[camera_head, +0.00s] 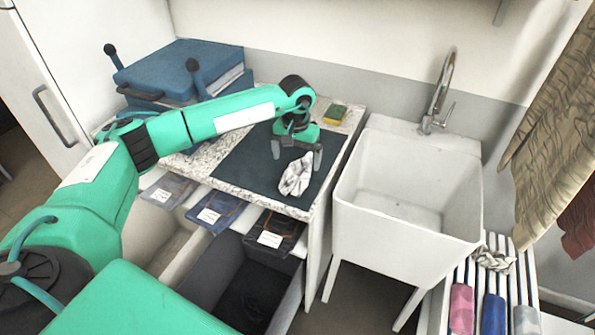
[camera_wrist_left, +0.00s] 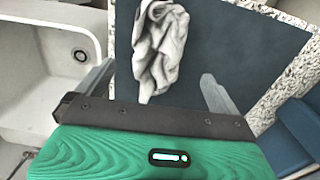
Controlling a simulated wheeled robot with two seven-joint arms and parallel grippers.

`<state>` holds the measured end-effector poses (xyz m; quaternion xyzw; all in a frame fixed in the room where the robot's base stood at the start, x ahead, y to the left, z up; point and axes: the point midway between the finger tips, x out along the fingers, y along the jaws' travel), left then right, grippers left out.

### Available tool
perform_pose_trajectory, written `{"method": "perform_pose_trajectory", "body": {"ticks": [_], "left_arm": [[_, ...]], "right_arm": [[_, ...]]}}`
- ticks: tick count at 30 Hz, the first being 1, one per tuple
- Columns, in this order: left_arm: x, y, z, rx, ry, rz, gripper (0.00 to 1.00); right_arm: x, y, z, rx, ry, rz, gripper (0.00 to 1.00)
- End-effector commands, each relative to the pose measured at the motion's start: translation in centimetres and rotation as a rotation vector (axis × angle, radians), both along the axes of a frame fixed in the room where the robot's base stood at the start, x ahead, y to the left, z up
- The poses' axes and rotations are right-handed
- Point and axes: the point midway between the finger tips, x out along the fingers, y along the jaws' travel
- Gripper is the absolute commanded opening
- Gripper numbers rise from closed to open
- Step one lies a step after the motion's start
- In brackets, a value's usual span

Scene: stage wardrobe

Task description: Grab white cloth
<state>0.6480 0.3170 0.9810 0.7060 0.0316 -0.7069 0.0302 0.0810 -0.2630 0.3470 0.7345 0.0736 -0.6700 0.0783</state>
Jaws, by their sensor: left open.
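A crumpled white cloth (camera_head: 296,175) with grey shading lies on a dark mat (camera_head: 240,165) on the counter. It also shows in the left wrist view (camera_wrist_left: 160,45), between and beyond the finger lines. My left gripper (camera_head: 297,157) is open above the mat, just behind the cloth in the head view. In the left wrist view the fingers (camera_wrist_left: 155,88) are spread wide, with the cloth's lower end reaching between them. The fingers do not grip the cloth. My right gripper is not in view.
A white sink (camera_head: 408,195) with a tap stands right of the counter. A yellow-green sponge (camera_head: 335,113) lies at the counter's back. Labelled folded garments (camera_head: 215,210) and open bins lie along the front. A slatted bench (camera_head: 490,290) holds rolled cloths.

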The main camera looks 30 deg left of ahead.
Motion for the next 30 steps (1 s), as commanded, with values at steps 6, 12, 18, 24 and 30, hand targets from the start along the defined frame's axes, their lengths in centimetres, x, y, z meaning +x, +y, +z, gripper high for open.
{"method": "perform_pose_trajectory", "body": {"ticks": [6, 12, 18, 24, 30], "left_arm": [[0.0, -0.1, -1.5, -0.002, 0.001, 0.000, 0.99], [-0.2, -0.2, -3.9, -0.002, 0.004, 0.001, 0.99], [-0.1, -0.2, -6.2, -0.003, 0.000, 0.000, 0.99], [0.0, -0.2, -6.5, -0.003, -0.001, 0.000, 0.99], [0.0, -0.2, -6.5, -0.003, -0.001, 0.000, 0.69]], "right_arm": [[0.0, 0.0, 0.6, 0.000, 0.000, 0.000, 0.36], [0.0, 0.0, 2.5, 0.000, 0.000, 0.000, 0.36], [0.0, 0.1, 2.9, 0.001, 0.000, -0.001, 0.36], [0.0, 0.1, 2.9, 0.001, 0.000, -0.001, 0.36], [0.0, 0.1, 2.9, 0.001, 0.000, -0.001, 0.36]]}}
